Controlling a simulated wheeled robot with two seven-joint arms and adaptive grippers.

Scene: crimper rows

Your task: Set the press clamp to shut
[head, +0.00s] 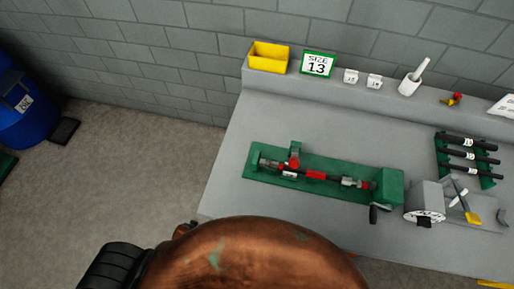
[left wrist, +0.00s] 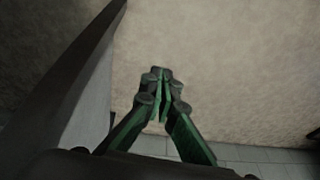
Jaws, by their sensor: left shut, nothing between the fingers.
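The press is a green bench machine (head: 348,174) on the grey worktop, with a dark rod lying along it. The rod has a red band (head: 316,175) near its middle. A small red and green upright part (head: 295,155), which looks like the clamp, stands at the back edge of the rod, left of the band. Whether it is open or closed is too small to tell. My left gripper (left wrist: 160,75) shows only in the left wrist view; its green fingers are together, empty, above the plain floor, away from the press. My right gripper is out of view.
On the back ledge stand a yellow bin (head: 268,57), a "SIZE 13" sign (head: 317,64) and a white mortar (head: 410,85). A rack of dark rods (head: 468,155) and a round grey device (head: 425,201) are at right.

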